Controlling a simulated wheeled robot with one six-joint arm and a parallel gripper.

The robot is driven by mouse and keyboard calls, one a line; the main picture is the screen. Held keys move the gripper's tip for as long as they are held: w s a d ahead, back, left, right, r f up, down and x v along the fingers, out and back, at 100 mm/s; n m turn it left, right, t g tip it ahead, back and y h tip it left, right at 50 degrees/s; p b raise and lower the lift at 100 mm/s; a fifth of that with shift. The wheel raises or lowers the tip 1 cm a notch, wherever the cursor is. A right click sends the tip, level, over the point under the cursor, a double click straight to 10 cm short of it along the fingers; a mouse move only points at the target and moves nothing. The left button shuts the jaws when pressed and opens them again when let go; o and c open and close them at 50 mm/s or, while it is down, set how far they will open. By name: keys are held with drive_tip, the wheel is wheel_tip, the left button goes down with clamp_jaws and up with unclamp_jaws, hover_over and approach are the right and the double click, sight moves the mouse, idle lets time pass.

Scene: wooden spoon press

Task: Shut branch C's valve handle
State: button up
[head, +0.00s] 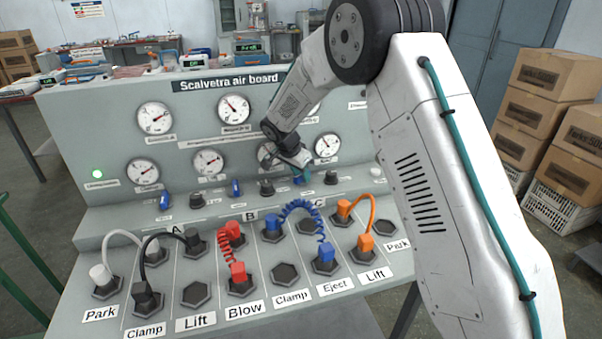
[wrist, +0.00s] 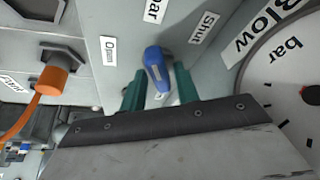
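Branch C's valve handle is the blue lever (head: 299,179) at the right of the air board's row, mostly covered by my gripper in the head view. In the wrist view the blue lever (wrist: 156,68) stands between an "Open" label (wrist: 110,50) on the left and a "Shut" label (wrist: 204,28) on the right. My gripper (wrist: 160,88) has its two green fingers apart, one on each side of the lever, with narrow gaps showing. In the head view my gripper (head: 300,172) is down at the board. The lever's pivot is hard to make out.
Two other blue levers (head: 165,201) (head: 235,187) stand left along the same ledge, with dark knobs between. Gauges (head: 327,146) are close behind my gripper. Coloured hoses, including an orange one (head: 373,212), are plugged in on the sloped panel in front.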

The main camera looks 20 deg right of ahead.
drive_tip(key=shift+o, duration=0.2)
drive_tip(key=shift+r, duration=0.1)
drive_tip(key=v, duration=0.7)
drive_tip(key=shift+a+r, duration=0.15)
drive_tip(key=shift+r, duration=0.1)
drive_tip(key=shift+s, duration=0.1)
